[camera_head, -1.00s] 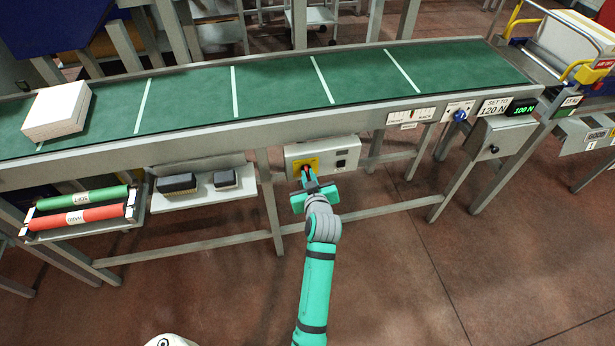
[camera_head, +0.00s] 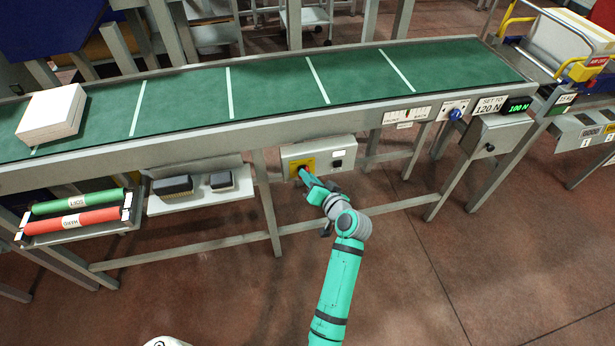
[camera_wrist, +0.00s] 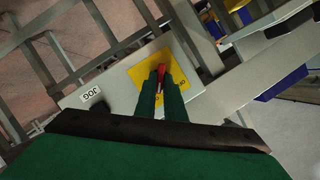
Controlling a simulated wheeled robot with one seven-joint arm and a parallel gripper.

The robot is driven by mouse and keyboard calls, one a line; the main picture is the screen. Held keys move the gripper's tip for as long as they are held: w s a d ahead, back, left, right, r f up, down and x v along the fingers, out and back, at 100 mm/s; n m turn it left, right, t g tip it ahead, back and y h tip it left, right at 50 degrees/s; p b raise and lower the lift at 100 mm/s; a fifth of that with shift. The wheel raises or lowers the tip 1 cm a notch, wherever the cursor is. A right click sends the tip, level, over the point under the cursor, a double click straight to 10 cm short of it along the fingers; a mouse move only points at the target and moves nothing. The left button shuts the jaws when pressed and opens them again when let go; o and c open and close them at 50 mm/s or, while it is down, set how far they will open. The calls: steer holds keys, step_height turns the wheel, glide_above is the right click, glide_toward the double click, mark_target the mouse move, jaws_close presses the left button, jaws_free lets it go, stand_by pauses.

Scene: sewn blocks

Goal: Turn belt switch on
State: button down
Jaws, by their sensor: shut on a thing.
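The belt switch is a red handle (camera_wrist: 161,72) on a yellow plate (camera_wrist: 150,68), set in a grey control box (camera_head: 322,156) under the conveyor's front rail. My gripper (camera_head: 303,173) reaches up to the yellow plate in the head view and largely hides the handle. In the wrist view my gripper (camera_wrist: 162,84) has its two green fingers close together on the red handle. The handle lies slanted across the plate; the lettering beside it is only partly legible. The box also carries a small dark selector and a "JOG" label (camera_wrist: 91,95).
The green conveyor belt (camera_head: 270,85) runs above the box, with a pale block stack (camera_head: 52,115) at its left. Red and green rollers (camera_head: 75,220) and dark blocks (camera_head: 173,186) sit on shelves at left. A support leg (camera_head: 268,205) stands just left of the box.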

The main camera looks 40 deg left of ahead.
steer(key=shift+s+f+m+g, duration=0.2)
steer(key=shift+f+m+g, duration=0.1)
steer(key=shift+f+m, duration=0.1)
stand_by(0.3)
steer(key=c, duration=1.8)
jaws_free()
steer(key=shift+a, duration=0.1)
steer(key=shift+c, duration=0.2)
steer(key=shift+w+r, duration=0.1)
steer(key=shift+r, duration=0.1)
steer(key=v, duration=1.1)
steer(key=shift+f, duration=0.3)
